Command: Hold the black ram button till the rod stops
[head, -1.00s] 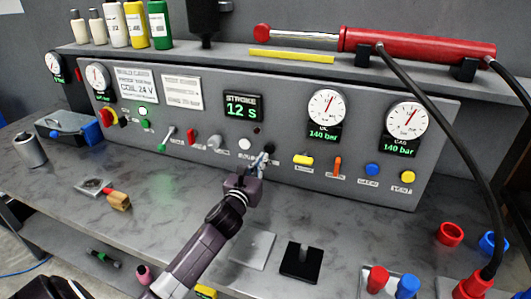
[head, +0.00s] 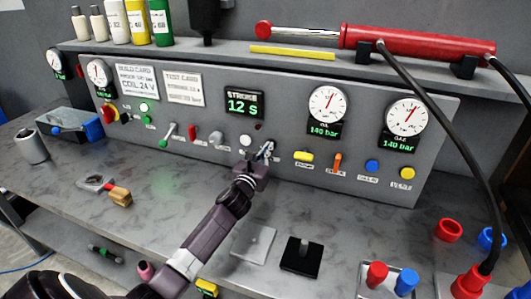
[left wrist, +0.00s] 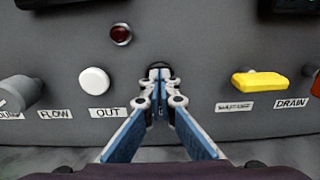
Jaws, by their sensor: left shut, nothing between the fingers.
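The black ram button (left wrist: 159,66) is on the grey panel, right of the white OUT button (left wrist: 94,81). My left gripper (left wrist: 159,78) is shut and empty, with its tips at the black button and covering most of it. Only the dark upper rim shows, so I cannot tell how far it is pressed. In the head view the left gripper (head: 264,153) reaches the panel from below. The red ram cylinder (head: 415,42) lies on the shelf above, its bright rod (head: 305,33) extended left to a red end knob (head: 263,30). My right gripper is not in view.
The stroke display (head: 243,104) reads 12 S, and both gauges (head: 327,104) show 140 bar. A yellow knob (left wrist: 258,84) is right of the fingers. A dark red lamp (left wrist: 121,34) is above left. A black hose (head: 440,125) hangs at the right.

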